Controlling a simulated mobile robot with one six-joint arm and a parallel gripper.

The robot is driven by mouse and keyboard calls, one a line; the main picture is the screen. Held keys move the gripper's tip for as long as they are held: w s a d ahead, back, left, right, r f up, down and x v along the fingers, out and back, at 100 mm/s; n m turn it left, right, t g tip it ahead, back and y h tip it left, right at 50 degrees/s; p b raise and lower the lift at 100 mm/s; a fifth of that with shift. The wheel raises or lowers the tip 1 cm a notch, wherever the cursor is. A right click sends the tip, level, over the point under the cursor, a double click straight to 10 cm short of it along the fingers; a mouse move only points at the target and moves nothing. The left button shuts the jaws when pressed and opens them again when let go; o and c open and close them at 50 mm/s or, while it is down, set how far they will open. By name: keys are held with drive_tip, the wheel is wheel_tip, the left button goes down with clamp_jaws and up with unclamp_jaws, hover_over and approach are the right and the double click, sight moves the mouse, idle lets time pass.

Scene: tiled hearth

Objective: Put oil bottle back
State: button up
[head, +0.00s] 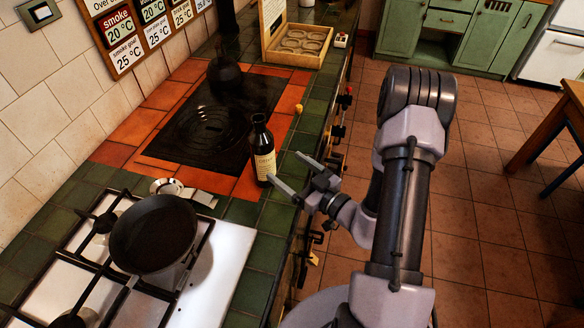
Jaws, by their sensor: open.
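A dark oil bottle (264,158) with a cream label stands upright on the orange tiles at the front right edge of the black cooking plate. My gripper (289,172) is open at counter height, to the right of the bottle's lower part. I cannot tell whether either finger touches the bottle.
A dark pan (153,235) sits on the white gas hob (226,262) at the near left. A dark kettle-like pot (224,76) stands behind the cooking plate (205,122). An open wooden box (291,58) is farther back. Knobs (340,131) line the counter front.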

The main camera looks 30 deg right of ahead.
drive_tip(key=s+a+r+n+g+y, duration=0.4)
drive_tip(key=s+a+r+n+g, duration=0.25)
drive_tip(key=a+n, duration=0.6)
drive_tip(key=s+a+r+n+g+y, duration=0.45)
drive_tip(key=a+r+n+g, duration=0.25)
drive_tip(key=n, duration=1.1)
drive_tip(key=s+n+g+h, duration=0.3)
drive_tip(key=s+n+h, duration=0.55)
drive_tip(key=n, duration=0.85)
drive_tip(key=s+d+r+n+t+h, duration=0.1)
drive_tip(key=d+r+n+t+h, duration=0.3)
drive_tip(key=n, duration=1.2)
drive_tip(key=shift+s+d+r+t, duration=0.2)
drive_tip(key=shift+d+r+t, duration=0.5)
drive_tip(key=shift+d, duration=0.35)
